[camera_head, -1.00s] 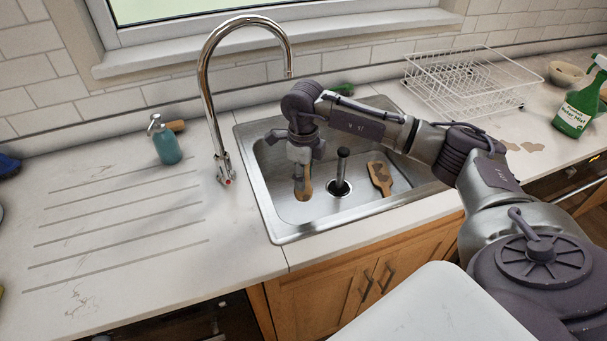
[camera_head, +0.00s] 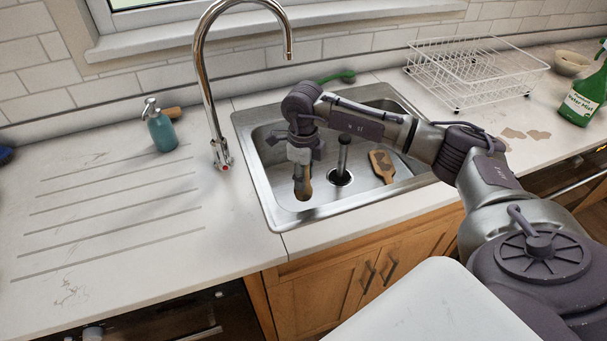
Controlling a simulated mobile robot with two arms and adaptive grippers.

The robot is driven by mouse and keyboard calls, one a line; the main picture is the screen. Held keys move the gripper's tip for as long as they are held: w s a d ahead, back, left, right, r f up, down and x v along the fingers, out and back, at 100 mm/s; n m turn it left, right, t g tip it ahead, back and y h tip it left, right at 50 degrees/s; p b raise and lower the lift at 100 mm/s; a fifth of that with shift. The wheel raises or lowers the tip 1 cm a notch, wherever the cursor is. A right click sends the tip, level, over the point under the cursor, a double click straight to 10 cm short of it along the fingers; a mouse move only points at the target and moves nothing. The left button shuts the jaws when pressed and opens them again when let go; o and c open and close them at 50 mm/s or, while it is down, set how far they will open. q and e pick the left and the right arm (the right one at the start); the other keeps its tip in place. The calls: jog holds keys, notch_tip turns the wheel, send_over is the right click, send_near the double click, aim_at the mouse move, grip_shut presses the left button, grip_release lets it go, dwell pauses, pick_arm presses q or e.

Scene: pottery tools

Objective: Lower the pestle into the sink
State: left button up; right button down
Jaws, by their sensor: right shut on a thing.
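The metal sink (camera_head: 282,218) is set into the counter at the middle of the head view. My right gripper (camera_head: 302,170) is over the sink's left part, pointing down. It is shut on a wooden, rounded piece, apparently the pestle (camera_head: 304,190), which hangs upright within the sink's outline. I cannot tell whether its lower end touches the sink floor. The gripper hides its upper part. My left gripper is not in view.
A wooden paddle (camera_head: 382,167) leans in the sink's right part. The faucet (camera_head: 207,95) rises behind left. A white dish rack (camera_head: 470,72) and green spray bottle (camera_head: 583,97) are right.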

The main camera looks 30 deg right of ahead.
jog(key=shift+f+b, duration=2.2)
jog(key=shift+f, duration=0.85)
jog(key=shift+f+b, duration=1.85)
jog(key=shift+f, duration=0.65)
jog(key=c, duration=0.7)
grip_release()
jog(key=shift+r, duration=0.1)
notch_tip(320, 180, up, 12)
jog(key=shift+f, duration=0.1)
